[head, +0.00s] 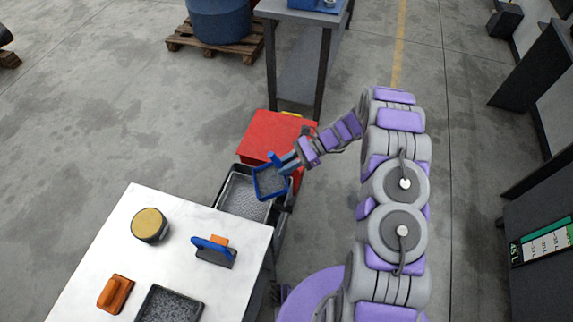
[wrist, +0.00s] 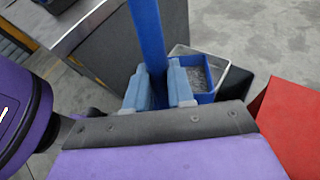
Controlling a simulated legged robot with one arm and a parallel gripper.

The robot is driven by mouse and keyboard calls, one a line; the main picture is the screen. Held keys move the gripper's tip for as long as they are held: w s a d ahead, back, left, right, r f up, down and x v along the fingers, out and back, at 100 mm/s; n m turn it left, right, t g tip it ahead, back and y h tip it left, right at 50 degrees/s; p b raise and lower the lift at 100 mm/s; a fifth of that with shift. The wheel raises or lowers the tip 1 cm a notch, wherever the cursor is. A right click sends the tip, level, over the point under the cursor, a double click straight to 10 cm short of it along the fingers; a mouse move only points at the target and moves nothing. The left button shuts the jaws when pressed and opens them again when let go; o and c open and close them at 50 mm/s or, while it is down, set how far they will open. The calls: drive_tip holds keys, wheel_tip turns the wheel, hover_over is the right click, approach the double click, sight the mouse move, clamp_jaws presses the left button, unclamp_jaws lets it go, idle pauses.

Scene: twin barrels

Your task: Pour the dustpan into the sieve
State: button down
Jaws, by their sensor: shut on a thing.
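My gripper (wrist: 160,85) is shut on the blue handle of the dustpan (wrist: 147,35). In the head view my gripper (head: 291,161) holds the blue dustpan (head: 270,183) over the right part of the sieve. The dustpan's pan holds grey grainy stuff, seen in both views. The sieve (head: 238,194) looks like a dark-rimmed tray with a grey mesh bottom, beside the white table. The dustpan hides its right end. In the wrist view its pale rim (wrist: 236,78) shows behind the pan. I cannot tell whether dustpan and sieve touch.
The white table (head: 110,235) bears a round tan-topped tin (head: 150,225), a blue-handled brush (head: 214,250), an orange-handled block (head: 115,294) and a dark tray (head: 170,305). A red box (head: 270,135) stands behind the sieve. A grey bench (head: 300,60) stands farther back.

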drive_tip(key=shift+s+a+r+t+h, duration=0.15)
drive_tip(key=shift+a+t+h, duration=0.1)
drive_tip(key=shift+a+h, duration=0.55)
drive_tip(key=shift+s+a+r+t+h, duration=0.15)
drive_tip(key=shift+a+t+h, duration=0.1)
drive_tip(key=shift+a+h, duration=0.5)
drive_tip(key=s+a+r+m+t+h+p, duration=0.1)
drive_tip(key=a+r+h+p, duration=0.1)
drive_tip(key=a+h, duration=0.4)
drive_tip(key=shift+s+a+r+p, duration=0.15)
drive_tip(key=shift+a+p, duration=0.1)
drive_tip(key=shift+p, duration=0.15)
idle(1.3)
drive_tip(key=shift+a+t+h+p, duration=0.3)
drive_tip(key=shift+a+h+p, duration=0.15)
drive_tip(key=shift+h+p, duration=0.25)
drive_tip(key=shift+s+a+h, duration=0.1)
drive_tip(key=shift+a+h, duration=0.15)
drive_tip(key=shift+a, duration=0.1)
drive_tip(key=shift+a, duration=0.1)
drive_tip(key=shift+s+a+f+h+b, duration=0.15)
drive_tip(key=shift+a+f+h+b, duration=0.05)
drive_tip(key=shift+a+h+b, duration=0.4)
drive_tip(key=shift+s+a+f+t+h+b, duration=0.1)
drive_tip(key=shift+a+t+h+b, duration=0.2)
drive_tip(key=shift+a+h+b, duration=0.5)
